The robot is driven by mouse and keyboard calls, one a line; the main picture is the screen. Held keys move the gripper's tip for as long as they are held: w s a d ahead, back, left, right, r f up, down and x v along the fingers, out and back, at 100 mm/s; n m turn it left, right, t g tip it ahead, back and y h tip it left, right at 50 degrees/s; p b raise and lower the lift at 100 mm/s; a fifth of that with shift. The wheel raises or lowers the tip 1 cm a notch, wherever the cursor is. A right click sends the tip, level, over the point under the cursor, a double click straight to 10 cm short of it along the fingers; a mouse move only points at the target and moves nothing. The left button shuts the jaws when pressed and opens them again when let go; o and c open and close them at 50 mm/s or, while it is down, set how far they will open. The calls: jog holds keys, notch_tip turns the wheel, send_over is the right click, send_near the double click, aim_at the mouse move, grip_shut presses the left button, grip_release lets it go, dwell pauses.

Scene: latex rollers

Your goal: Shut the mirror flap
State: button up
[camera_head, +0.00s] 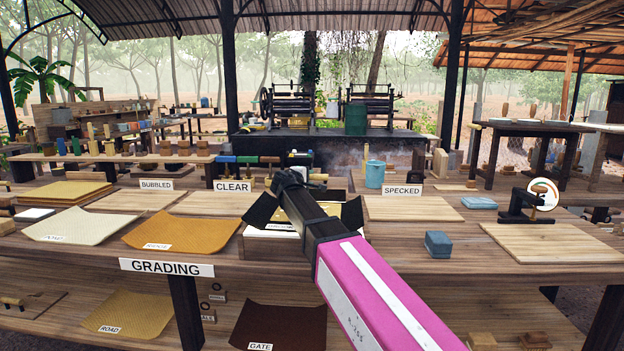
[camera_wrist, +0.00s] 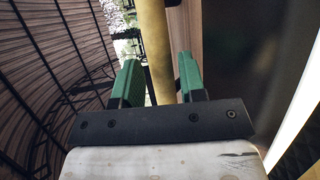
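A pale open box (camera_head: 262,231) with dark flaps raised at its sides stands at the middle of the bench, partly hidden behind my arm. I cannot tell for sure which part is the mirror flap. My gripper (camera_wrist: 159,62) shows in the wrist view with its two green fingers apart. A brass-coloured bar (camera_wrist: 157,45) runs between the fingers, with a gap on its left side and its right side close to the right finger. A dark panel (camera_wrist: 238,60) with a bright edge stands right of it. My arm hides the gripper's contact area in the head view.
Yellow sheets (camera_head: 78,226) and an orange sheet (camera_head: 183,231) lie left of the box. A blue can (camera_head: 375,174) stands behind.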

aim_at(312, 177)
jog(key=shift+x, duration=1.75)
grip_shut()
jog(key=shift+w+f+g, duration=0.25)
jog(key=shift+w+g, duration=0.15)
jog(key=shift+w, duration=0.35)
jog(key=shift+w+f+n+g+y, duration=0.25)
jog(key=shift+w+f+g, duration=0.15)
jog(key=shift+w+g, duration=0.2)
jog(key=shift+w+f+n+g+y, duration=0.25)
jog(key=shift+w+f+g, duration=0.2)
jog(key=shift+w, duration=0.2)
jog(key=shift+w+d+f+g, duration=0.1)
jog(key=shift+w+f+g, duration=0.15)
jog(key=shift+w+f, duration=0.45)
jog(key=shift+s, duration=0.1)
